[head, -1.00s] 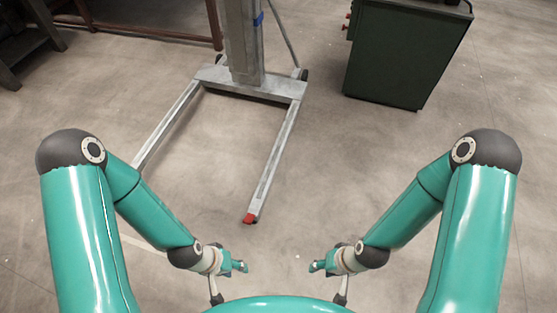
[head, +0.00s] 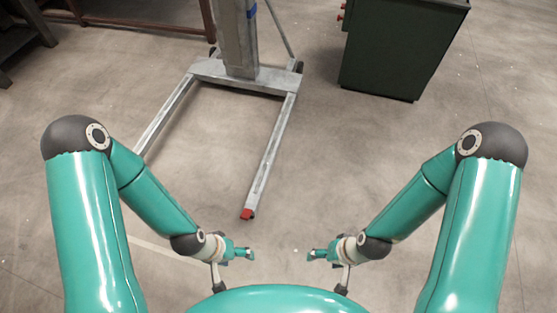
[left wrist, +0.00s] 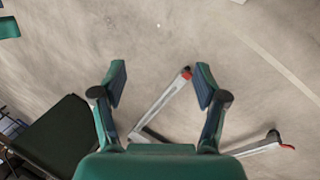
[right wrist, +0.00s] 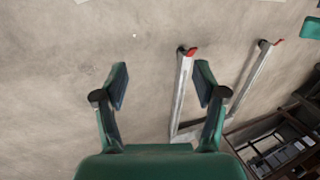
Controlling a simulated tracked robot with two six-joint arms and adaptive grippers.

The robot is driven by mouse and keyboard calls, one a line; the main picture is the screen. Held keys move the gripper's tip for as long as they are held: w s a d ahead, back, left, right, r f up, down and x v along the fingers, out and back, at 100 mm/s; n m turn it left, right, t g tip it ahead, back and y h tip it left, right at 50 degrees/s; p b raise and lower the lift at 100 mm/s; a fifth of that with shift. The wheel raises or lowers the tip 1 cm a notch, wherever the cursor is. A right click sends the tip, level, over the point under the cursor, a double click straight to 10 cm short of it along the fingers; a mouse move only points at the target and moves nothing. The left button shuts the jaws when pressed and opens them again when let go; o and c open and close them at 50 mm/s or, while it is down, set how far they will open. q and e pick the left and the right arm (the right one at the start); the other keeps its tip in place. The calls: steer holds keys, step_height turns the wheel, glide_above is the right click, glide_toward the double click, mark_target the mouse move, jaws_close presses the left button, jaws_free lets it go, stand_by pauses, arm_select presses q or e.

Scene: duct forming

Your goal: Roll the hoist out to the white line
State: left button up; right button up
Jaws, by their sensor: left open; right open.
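The hoist (head: 238,50) is a grey metal column on a low base with two long legs, standing ahead of me in the head view. Its right leg ends in a red tip (head: 247,213); its left leg runs behind my left arm. Both legs also show in the left wrist view (left wrist: 163,103) and right wrist view (right wrist: 182,90). My left gripper (head: 250,254) and right gripper (head: 312,256) are open and empty, apart from the hoist, nearer to me than its legs. A pale line (head: 160,248) on the floor passes behind my left forearm; it also shows in the left wrist view (left wrist: 283,68).
A dark green cabinet (head: 395,50) with red knobs stands right of the hoist. A brown frame (head: 140,22) and a dark bench (head: 22,42) are at the back left. The concrete floor between the hoist's legs and to the right is clear.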

arm_select(q)
steer(key=shift+w, duration=0.1)
arm_select(e)
steer(key=shift+w, duration=0.15)
arm_select(q)
steer(key=shift+c, duration=0.2)
steer(key=shift+c, duration=0.8)
steer(key=c, duration=0.4)
arm_select(e)
steer(key=c, duration=0.5)
arm_select(q)
steer(key=shift+w, duration=0.1)
arm_select(e)
steer(key=shift+c, duration=0.3)
